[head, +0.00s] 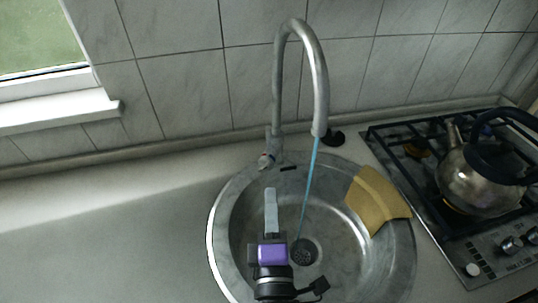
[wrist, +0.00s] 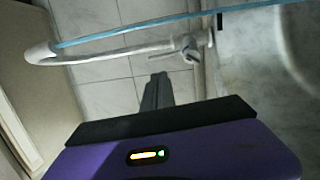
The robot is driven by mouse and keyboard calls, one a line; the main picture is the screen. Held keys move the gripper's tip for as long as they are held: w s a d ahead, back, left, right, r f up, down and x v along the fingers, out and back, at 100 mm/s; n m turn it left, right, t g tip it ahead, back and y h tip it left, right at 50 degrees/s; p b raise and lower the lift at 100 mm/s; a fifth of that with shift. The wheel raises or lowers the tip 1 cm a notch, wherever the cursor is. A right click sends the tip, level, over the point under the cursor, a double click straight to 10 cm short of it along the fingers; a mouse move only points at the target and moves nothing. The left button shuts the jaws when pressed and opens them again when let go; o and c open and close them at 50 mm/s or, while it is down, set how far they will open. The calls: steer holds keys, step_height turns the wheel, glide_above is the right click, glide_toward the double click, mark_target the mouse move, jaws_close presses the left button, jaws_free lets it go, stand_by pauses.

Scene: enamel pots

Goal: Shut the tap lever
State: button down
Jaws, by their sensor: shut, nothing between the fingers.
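The grey tap (head: 315,75) stands behind the round sink, its tall spout arched over the bowl. A thin blue stream of water (head: 309,185) runs from the spout down toward the drain. The small tap lever (head: 265,161) sits low on the tap's base; it also shows in the wrist view (wrist: 189,47). My gripper (head: 270,190) is over the sink, left of the stream, shut and empty. Its fingertips (wrist: 158,75) point toward the tap base and appear apart from the lever.
A yellow cloth (head: 378,200) drapes over the right rim of the sink (head: 222,195). A metal kettle (head: 478,180) stands on the gas hob (head: 440,222) at right. The counter at left (head: 120,235) is clear. A tiled wall (head: 180,95) rises behind the tap.

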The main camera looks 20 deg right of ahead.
steer(key=p, duration=0.4)
glide_toward(269, 138)
steer(key=x, duration=0.5)
steer(key=shift+w+r, duration=0.1)
steer(key=shift+r, duration=0.05)
steer(key=shift+x, duration=0.85)
